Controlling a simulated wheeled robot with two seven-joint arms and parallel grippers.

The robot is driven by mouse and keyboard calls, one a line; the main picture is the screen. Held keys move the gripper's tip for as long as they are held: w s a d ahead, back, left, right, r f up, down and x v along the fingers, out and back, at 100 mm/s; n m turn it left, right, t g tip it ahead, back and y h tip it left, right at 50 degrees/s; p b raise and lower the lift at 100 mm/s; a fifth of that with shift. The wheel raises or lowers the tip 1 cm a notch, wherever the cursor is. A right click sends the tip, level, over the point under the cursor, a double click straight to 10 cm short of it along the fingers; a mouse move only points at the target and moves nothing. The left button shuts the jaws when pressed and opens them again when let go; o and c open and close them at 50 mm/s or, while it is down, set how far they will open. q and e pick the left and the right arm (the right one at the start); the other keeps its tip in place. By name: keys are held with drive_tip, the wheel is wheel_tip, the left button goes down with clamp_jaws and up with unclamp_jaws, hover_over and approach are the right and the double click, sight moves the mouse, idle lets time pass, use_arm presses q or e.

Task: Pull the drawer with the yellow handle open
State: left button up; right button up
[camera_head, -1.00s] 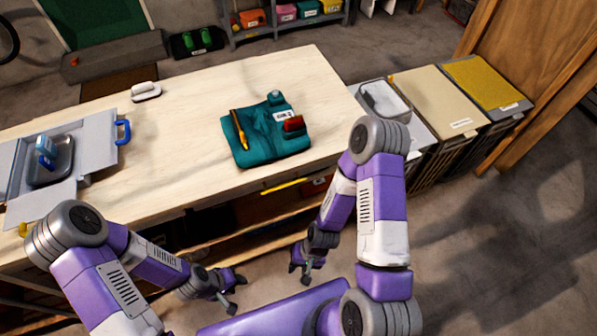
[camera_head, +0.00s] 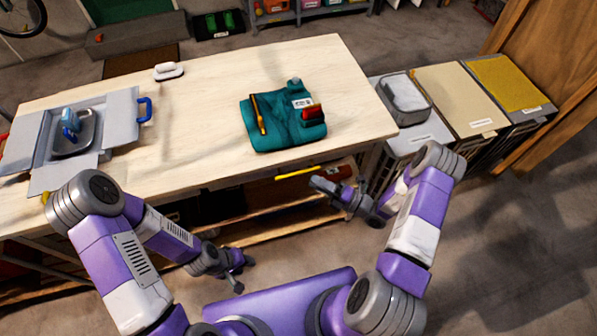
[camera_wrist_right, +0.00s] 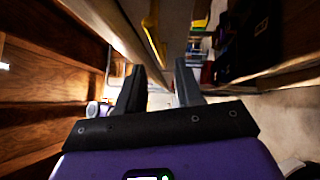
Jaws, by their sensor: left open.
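The yellow handle (camera_head: 299,172) is a bar on the drawer just below the front edge of the workbench. It also shows in the right wrist view (camera_wrist_right: 154,40), ahead of the fingers. Most of the drawer front is hidden under the bench top and behind my right gripper. My right gripper (camera_head: 326,186) is just right of the handle's right end in the head view. In the right wrist view its fingers (camera_wrist_right: 161,80) are apart with nothing held between them. My left gripper (camera_head: 240,264) is open and empty, low in front of the bench.
The workbench top (camera_head: 200,130) carries a folded teal cloth (camera_head: 275,133) with small items, a grey open case (camera_head: 120,130) with a blue handle, and a white object (camera_head: 168,71). Lidded bins (camera_head: 455,95) stand right of the bench. The floor at right (camera_head: 510,240) is clear.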

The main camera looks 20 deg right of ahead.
sight(298, 172)
drive_tip(key=x, duration=0.7)
drive_tip(key=shift+w+a+b, duration=0.15)
drive_tip(key=shift+w+b, duration=0.05)
drive_tip(key=shift+b, duration=0.15)
clamp_jaws()
